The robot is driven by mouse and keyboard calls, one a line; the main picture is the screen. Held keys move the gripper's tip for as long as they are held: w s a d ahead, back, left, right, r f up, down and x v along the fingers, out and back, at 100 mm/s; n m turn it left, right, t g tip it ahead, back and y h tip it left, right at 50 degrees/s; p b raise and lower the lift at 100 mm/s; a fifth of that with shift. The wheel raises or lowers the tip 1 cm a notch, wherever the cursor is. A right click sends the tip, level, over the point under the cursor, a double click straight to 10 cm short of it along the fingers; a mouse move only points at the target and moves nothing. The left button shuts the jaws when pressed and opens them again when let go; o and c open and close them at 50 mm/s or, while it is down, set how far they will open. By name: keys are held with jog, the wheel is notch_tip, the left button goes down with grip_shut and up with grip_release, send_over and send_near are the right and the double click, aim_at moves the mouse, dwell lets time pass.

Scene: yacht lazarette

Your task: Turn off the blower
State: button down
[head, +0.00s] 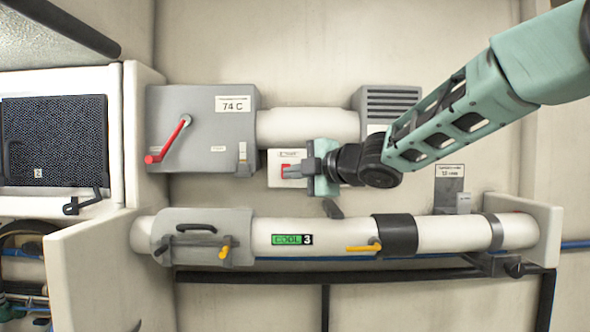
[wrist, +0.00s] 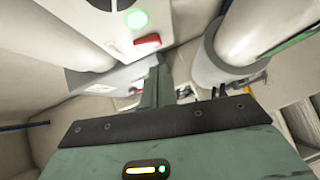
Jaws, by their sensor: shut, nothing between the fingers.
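A small white switch panel (head: 275,180) is on the back wall below the pale duct. Its red rocker switch (head: 287,171) shows at my fingertips. In the wrist view the red switch (wrist: 147,41) sits below a lit green lamp (wrist: 136,19). My gripper (head: 291,171) is shut and empty, pointing left at the switch; its fingers also show in the wrist view (wrist: 160,72). I cannot tell whether they touch the switch. My gripper hides the panel's right part. A grey louvred housing (head: 388,97), possibly the blower, is at the duct's right end.
A grey box with a red lever (head: 167,143) and a "74 C" label (head: 233,104) is left of the panel. Below runs a white pipe (head: 340,237) with yellow handles and a "COOL 3" sign (head: 291,239).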

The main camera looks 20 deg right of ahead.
jog(key=shift+w+d+f+p, duration=0.15)
jog(key=shift+w+d+p, duration=0.1)
jog(key=shift+w, duration=0.4)
jog(key=shift+w+d+f+p, duration=0.1)
jog(key=shift+w+d, duration=0.15)
jog(key=shift+w, duration=0.35)
jog(key=f+b, duration=0.1)
jog(key=b, duration=0.2)
jog(key=shift+w+t, duration=0.15)
jog(key=shift+t, duration=0.15)
jog(key=n+b, duration=0.1)
jog(key=b, duration=0.3)
jog(key=shift+d+f+t, duration=0.1)
jog(key=shift+d+t, duration=0.05)
jog(key=shift+t, duration=0.15)
jog(key=b, duration=0.3)
jog(key=shift+w+n+y, duration=0.1)
jog(key=shift+n+y, duration=0.2)
jog(key=shift+d+r+p, duration=0.1)
jog(key=shift+r+p, duration=0.25)
jog(key=shift+p, duration=0.25)
